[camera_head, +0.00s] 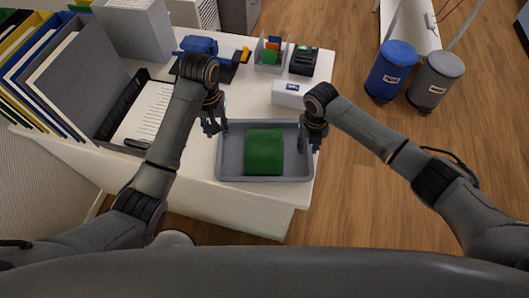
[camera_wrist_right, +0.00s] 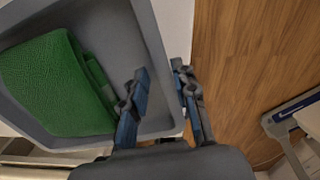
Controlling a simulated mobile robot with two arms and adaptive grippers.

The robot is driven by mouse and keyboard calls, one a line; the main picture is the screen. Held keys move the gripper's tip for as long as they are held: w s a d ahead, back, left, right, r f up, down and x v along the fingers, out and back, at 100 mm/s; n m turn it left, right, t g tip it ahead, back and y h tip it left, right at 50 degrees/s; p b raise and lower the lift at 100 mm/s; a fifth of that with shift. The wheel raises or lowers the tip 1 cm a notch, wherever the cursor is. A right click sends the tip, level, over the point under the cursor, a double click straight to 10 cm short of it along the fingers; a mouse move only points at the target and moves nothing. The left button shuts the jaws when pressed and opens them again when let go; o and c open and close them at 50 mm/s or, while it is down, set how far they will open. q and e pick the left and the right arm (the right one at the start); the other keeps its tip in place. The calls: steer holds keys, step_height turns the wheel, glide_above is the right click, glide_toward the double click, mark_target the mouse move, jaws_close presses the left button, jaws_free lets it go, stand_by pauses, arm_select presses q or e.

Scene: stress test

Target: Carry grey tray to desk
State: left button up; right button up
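The grey tray (camera_head: 232,177) lies near the front right edge of the white table, with a folded green cloth (camera_head: 263,152) in it. My left gripper (camera_head: 214,126) is at the tray's left rim, with its fingers apart. Whether they straddle that rim is not clear. My right gripper (camera_head: 312,142) is at the right rim. In the right wrist view, the fingers of the right gripper (camera_wrist_right: 160,72) stand apart, one inside the tray (camera_wrist_right: 155,45) and one outside, with the wall between them. The green cloth (camera_wrist_right: 55,85) also shows there.
A white box (camera_head: 289,93) stands just behind the tray. A black paper tray (camera_head: 118,112), folders (camera_head: 40,60) and small desk items (camera_head: 270,52) fill the left and back of the table (camera_head: 255,197). Blue (camera_head: 391,70) and grey bins (camera_head: 434,80) stand on the wooden floor at right.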

steer(key=shift+r, duration=0.1)
arm_select(q)
step_height(320, 180, up, 3)
steer(key=shift+r, duration=0.1)
arm_select(e)
step_height(320, 180, up, 12)
stand_by(0.3)
stand_by(0.4)
